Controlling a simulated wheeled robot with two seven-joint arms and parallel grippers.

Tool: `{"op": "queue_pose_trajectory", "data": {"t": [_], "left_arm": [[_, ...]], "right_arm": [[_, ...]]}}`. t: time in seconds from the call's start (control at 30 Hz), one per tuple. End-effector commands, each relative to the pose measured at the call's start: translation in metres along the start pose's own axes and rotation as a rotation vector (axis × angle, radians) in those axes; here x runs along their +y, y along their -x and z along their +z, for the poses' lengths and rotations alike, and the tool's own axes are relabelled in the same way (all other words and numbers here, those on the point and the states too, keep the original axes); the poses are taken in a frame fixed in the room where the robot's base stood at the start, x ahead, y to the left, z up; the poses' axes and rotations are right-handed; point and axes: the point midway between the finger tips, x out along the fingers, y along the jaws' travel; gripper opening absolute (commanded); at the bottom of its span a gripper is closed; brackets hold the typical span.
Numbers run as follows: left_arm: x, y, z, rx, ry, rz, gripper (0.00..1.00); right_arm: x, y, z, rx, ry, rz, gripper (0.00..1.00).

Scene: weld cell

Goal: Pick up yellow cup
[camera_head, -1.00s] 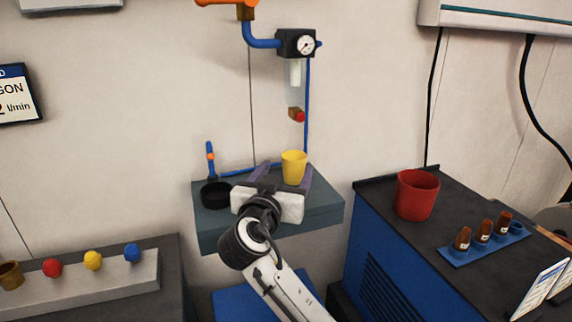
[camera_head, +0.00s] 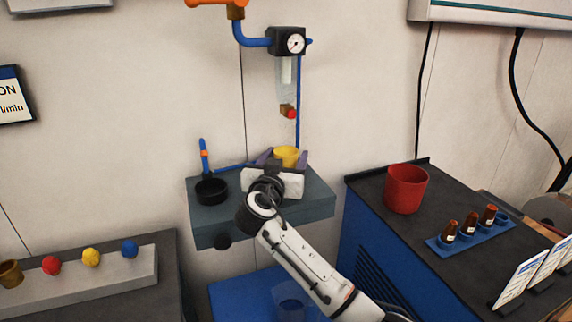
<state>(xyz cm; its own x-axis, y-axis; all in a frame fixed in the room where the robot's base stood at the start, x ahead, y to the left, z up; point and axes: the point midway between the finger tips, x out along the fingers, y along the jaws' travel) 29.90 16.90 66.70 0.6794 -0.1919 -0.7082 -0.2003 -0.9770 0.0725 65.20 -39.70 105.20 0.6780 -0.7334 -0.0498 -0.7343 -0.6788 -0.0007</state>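The yellow cup (camera_head: 287,154) stands upright over the grey shelf on the wall, in the middle of the head view. Its lower part is hidden behind my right gripper. My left gripper is not in view.
On the shelf (camera_head: 215,221) sits a black dish (camera_head: 211,191) left of my gripper. A gauge (camera_head: 289,42) and hose hang above. A red bucket (camera_head: 405,189) and a blue rack of brown bottles (camera_head: 470,236) stand on the right cabinet. Coloured knobs (camera_head: 91,258) line the left bench.

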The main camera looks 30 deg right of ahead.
Motion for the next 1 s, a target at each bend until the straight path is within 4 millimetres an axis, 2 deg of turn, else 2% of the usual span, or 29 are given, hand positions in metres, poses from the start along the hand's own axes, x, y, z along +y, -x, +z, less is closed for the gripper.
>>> {"op": "queue_pose_trajectory", "data": {"t": [0.03,0.2,0.27,0.63,1.0], "left_arm": [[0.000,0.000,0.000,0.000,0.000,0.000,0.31],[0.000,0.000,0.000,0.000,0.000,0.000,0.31],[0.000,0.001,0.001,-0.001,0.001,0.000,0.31],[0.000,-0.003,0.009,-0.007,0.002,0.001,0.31],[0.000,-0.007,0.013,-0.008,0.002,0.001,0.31]], "right_arm": [[0.000,0.000,0.000,0.000,0.000,0.000,0.49],[0.000,0.000,0.000,0.000,0.000,0.000,0.24],[0.000,0.000,0.000,0.000,0.000,0.000,0.20],[0.002,0.004,-0.006,0.001,-0.004,0.000,0.20],[0.002,0.007,-0.052,0.002,-0.004,0.000,0.20]]}}
